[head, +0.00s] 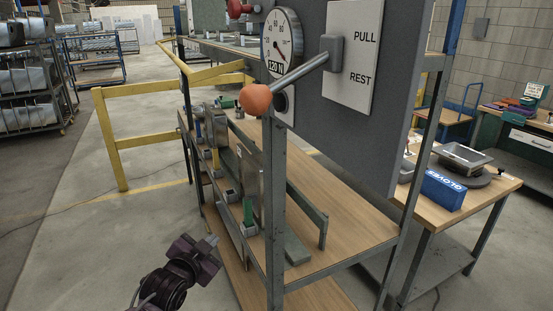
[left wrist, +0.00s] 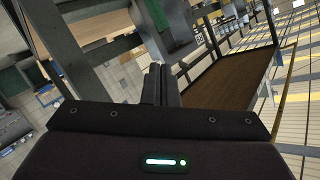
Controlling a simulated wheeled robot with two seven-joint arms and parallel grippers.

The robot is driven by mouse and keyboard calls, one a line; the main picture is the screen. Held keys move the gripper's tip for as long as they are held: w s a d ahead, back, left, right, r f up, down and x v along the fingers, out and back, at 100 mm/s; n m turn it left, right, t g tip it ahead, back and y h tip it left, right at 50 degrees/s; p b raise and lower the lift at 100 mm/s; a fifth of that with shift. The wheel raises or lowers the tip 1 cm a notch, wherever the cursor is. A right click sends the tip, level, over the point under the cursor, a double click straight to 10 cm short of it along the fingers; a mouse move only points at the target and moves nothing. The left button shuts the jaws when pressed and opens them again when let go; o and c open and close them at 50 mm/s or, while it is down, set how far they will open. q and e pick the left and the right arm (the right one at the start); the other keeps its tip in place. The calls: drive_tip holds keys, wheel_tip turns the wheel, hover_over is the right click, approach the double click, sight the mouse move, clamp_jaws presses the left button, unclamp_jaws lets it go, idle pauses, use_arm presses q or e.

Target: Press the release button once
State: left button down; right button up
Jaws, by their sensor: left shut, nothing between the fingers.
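A grey upright panel (head: 372,140) stands on the bench frame. It carries a round dial gauge (head: 283,38) marked 120 N, a lever with an orange ball knob (head: 257,98), and a white PULL / REST plate (head: 357,55). A red knob or button (head: 239,8) shows at the top, left of the gauge. A dark round part (head: 280,102) sits below the gauge, partly behind the orange knob. I cannot tell which is the release button. My left gripper (head: 212,241) is shut and empty, low and left of the panel, apart from it. Its closed fingers (left wrist: 160,84) show in the left wrist view.
The wooden bench shelf (head: 335,240) with metal posts stands right of my left gripper. Several small fixtures line its left edge. A yellow rail (head: 150,138) stands behind. A blue GLOVES box (head: 443,188) sits on a side table. Open floor lies left.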

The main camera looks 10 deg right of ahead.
sight(278, 102)
use_arm(q)
drive_tip(key=s+d+r+m+t+h+p, duration=0.1)
drive_tip(key=s+r, duration=0.3)
drive_tip(key=r, duration=0.7)
drive_tip(key=s+d+r+m+t+h+p, duration=0.1)
drive_tip(key=s+r+m+t, duration=0.1)
drive_tip(key=r, duration=1)
drive_tip(key=s+d+r+m+t+h+p, duration=0.1)
drive_tip(key=s+r, duration=0.5)
drive_tip(key=r, duration=0.6)
drive_tip(key=shift+r+m+h, duration=0.2)
drive_tip(key=shift+m+h, duration=0.4)
drive_tip(key=shift+m, duration=0.6)
drive_tip(key=shift+d, duration=0.15)
drive_tip(key=w+d+b, duration=0.2)
drive_tip(key=d+b, duration=0.2)
drive_tip(key=d, duration=0.4)
drive_tip(key=shift+w+b, duration=0.3)
drive_tip(key=shift+w, duration=0.1)
drive_tip(key=shift+d, duration=0.2)
drive_tip(key=shift+w+d, duration=0.15)
drive_tip(key=shift+d, duration=0.2)
